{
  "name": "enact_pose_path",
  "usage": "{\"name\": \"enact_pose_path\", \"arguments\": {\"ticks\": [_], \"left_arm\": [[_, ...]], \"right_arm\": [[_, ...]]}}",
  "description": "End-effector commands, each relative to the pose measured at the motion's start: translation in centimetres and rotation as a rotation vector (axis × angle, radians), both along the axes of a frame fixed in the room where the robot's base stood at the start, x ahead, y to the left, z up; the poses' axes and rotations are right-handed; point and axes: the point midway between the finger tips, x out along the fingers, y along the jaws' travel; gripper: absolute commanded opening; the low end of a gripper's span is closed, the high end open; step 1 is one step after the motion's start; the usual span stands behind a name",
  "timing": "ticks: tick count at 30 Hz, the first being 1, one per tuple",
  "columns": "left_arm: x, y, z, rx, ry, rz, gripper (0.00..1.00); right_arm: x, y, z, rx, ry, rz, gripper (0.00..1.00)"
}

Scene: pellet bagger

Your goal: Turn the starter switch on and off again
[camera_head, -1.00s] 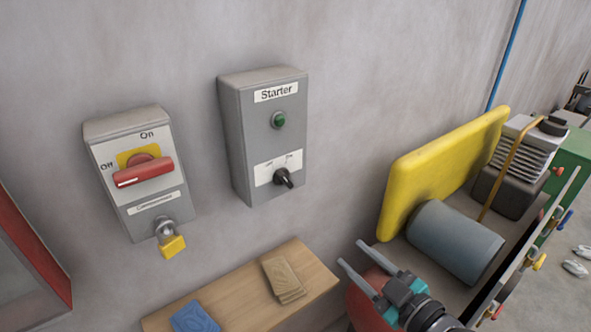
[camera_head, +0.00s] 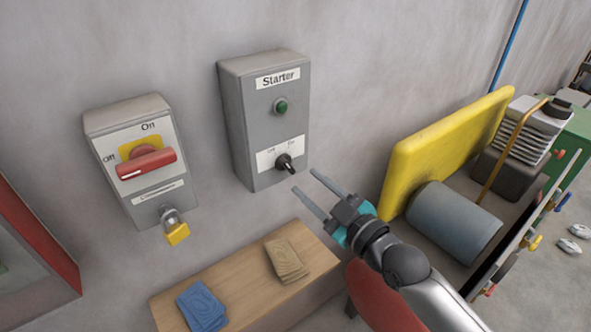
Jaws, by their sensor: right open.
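The starter box (camera_head: 246,120) is a grey box on the wall, labelled "Starter", with a green button or lamp (camera_head: 280,106). Its starter switch (camera_head: 286,164) is a small black rotary knob on a white plate with two marked positions; the knob points down and to the right. The small lettering on the plate is hard to read. My right gripper (camera_head: 304,182) is open and empty, its two fingers pointing up-left at the knob, a little below and right of it, and appearing apart from it. My left gripper is not in view.
Left of the starter hangs a grey isolator box with a red handle (camera_head: 147,164) and a yellow padlock (camera_head: 176,231). Below is a wooden shelf (camera_head: 232,290) with blue cards (camera_head: 202,306) and tan cards (camera_head: 287,260). At right stands machinery with a yellow guard (camera_head: 440,150).

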Motion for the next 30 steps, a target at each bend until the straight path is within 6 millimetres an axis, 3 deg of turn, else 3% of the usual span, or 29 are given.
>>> {"name": "enact_pose_path", "arguments": {"ticks": [9, 23, 30], "left_arm": [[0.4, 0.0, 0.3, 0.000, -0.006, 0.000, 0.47], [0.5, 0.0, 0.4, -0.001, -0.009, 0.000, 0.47], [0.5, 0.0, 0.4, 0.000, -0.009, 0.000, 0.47]], "right_arm": [[3.6, 2.6, 0.0, 0.001, 0.001, 0.000, 0.46], [4.3, 3.1, 0.0, 0.000, 0.001, -0.001, 0.46], [4.3, 3.1, 0.0, 0.000, 0.001, -0.001, 0.19]]}}
